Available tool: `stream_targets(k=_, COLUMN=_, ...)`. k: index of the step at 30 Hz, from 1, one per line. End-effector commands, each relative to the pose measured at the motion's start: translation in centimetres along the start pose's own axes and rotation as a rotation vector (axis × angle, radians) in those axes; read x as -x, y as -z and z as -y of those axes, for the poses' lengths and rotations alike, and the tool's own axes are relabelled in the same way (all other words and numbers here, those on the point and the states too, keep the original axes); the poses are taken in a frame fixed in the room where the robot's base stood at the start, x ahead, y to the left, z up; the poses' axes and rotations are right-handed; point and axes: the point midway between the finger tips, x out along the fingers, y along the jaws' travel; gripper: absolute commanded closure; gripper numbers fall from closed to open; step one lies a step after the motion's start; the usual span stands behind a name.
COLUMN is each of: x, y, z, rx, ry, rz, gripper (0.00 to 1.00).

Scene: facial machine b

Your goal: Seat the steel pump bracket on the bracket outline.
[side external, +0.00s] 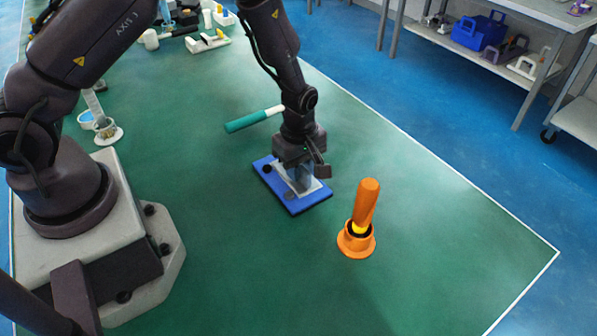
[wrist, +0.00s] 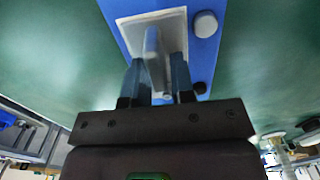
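The steel pump bracket (wrist: 153,50) is a pale grey piece with an upright tab, seen over the blue plate (wrist: 204,58) in the wrist view. A pale, roughly square area (wrist: 126,24) on the plate surrounds it; I cannot tell the outline from the bracket's base there. My gripper (wrist: 157,64) points down over the plate with one finger on each side of the tab. Whether the fingers press on the tab is unclear. In the side external view my gripper (side external: 302,182) hides much of the bracket, and the blue plate (side external: 308,203) lies flat on the green table.
An orange-handled tool stands in an orange holder (side external: 356,243) to the right of the plate. A teal and white stick (side external: 250,120) lies behind it. A dark knob and a grey round knob (wrist: 205,24) sit on the plate. The front right of the table is clear.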

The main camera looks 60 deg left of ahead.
Motion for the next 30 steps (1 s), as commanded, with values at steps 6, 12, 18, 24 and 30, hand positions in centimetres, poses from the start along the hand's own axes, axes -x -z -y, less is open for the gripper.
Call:
stream_targets(k=6, x=1.2, y=0.0, z=0.0, rx=-0.001, ry=-0.001, rz=0.000, gripper=0.77)
stream_targets(k=12, x=2.4, y=0.0, z=0.0, rx=-0.001, ry=-0.002, rz=0.000, gripper=0.77)
stream_targets(k=18, x=3.6, y=0.0, z=0.0, rx=0.000, ry=-0.002, rz=0.000, gripper=0.77)
stream_targets(k=24, x=4.7, y=0.0, z=0.0, rx=0.000, ry=-0.001, rz=0.000, gripper=0.77)
stream_targets(k=30, x=5.0, y=0.0, z=0.0, rx=0.000, ry=0.000, rz=0.000, gripper=0.77)
